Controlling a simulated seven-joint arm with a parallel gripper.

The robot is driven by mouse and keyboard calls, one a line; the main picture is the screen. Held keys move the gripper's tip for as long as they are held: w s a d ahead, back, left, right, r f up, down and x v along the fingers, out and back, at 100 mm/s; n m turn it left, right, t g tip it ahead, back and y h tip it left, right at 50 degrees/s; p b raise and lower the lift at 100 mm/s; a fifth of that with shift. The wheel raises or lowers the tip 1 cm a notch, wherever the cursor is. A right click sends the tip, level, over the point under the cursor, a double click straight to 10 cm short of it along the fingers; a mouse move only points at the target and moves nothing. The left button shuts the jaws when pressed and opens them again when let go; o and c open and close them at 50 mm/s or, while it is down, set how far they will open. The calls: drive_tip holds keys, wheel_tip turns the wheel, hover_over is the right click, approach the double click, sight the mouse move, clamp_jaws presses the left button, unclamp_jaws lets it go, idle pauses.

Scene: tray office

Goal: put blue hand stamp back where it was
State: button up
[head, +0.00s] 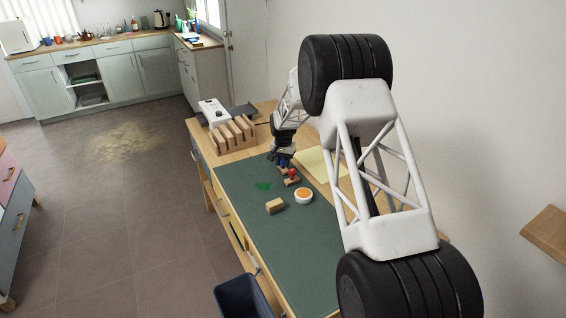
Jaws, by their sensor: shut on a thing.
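My gripper (279,157) is low over the far part of the desk, small and dark in the head view. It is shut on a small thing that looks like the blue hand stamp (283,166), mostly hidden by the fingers. I cannot tell whether the stamp touches the desk. Just nearer is a hand stamp with a red knob and wooden base (291,180), standing on the green mat (285,245).
A round white dish with orange inside (303,196) and a wooden block (275,206) sit on the mat, near a green patch (264,186). A slotted wooden rack (232,134) stands behind, yellow paper (315,164) right. The mat's near part is clear.

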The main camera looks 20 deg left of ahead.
sight(283, 159)
drive_tip(key=shift+f, duration=0.15)
drive_tip(key=o, duration=0.9)
drive_tip(key=shift+c, duration=0.2)
drive_tip(key=shift+r, duration=0.2)
wheel_tip(283, 159, up, 12)
idle(0.4)
idle(0.5)
